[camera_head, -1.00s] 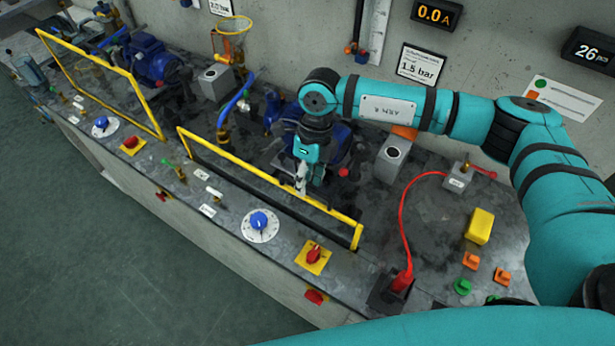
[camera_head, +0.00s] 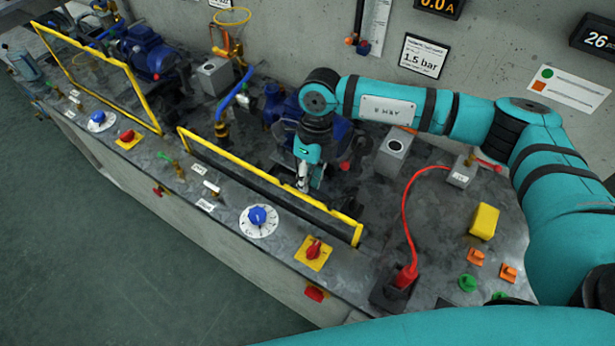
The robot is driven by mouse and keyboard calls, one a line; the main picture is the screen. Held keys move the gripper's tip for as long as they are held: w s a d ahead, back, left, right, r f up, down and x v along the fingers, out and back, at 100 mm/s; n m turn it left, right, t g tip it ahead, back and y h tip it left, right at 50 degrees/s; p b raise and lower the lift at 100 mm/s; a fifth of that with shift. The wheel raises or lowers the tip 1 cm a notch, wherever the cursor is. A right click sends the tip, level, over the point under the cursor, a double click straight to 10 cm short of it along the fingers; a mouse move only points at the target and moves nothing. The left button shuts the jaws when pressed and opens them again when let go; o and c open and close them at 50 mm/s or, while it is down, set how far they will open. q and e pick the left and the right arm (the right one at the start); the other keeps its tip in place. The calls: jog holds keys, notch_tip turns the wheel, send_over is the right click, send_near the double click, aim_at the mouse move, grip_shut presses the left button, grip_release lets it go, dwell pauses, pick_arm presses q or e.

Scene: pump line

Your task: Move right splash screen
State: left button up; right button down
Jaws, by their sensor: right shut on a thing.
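The right splash screen (camera_head: 247,167) is a yellow-edged frame standing low along the bench, in front of the right blue pump (camera_head: 283,110). Its top edge runs from the middle of the bench down to the right. My right gripper (camera_head: 303,186) reaches down from above and is shut on the screen's top edge. The fingers partly hide the edge there. The left splash screen (camera_head: 97,62), also yellow-framed, stands raised in front of the left blue pump (camera_head: 150,55). My left gripper is not in view.
A blue dial (camera_head: 257,217) and a red switch on a yellow plate (camera_head: 314,250) sit in front of the screen. A red cable (camera_head: 405,215) loops right of it to a red plug. A yellow block (camera_head: 483,221) and orange and green pieces lie at the right.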

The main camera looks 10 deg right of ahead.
aim_at(308, 203)
notch_tip(308, 203, down, 10)
jog(key=b, duration=0.7)
jog(key=shift+f+b, duration=0.2)
jog(key=shift+b, duration=0.2)
jog(key=shift+s+r, duration=0.15)
jog(key=c, duration=1.7)
grip_release()
jog(key=o, duration=0.3)
jog(key=shift+r, duration=0.1)
jog(key=r, duration=0.3)
jog(key=w+d+r, duration=0.1)
jog(key=r, duration=0.3)
jog(key=w+r, duration=0.1)
jog(key=r, duration=0.3)
jog(key=shift+d+r, duration=0.25)
jog(key=shift+d, duration=0.1)
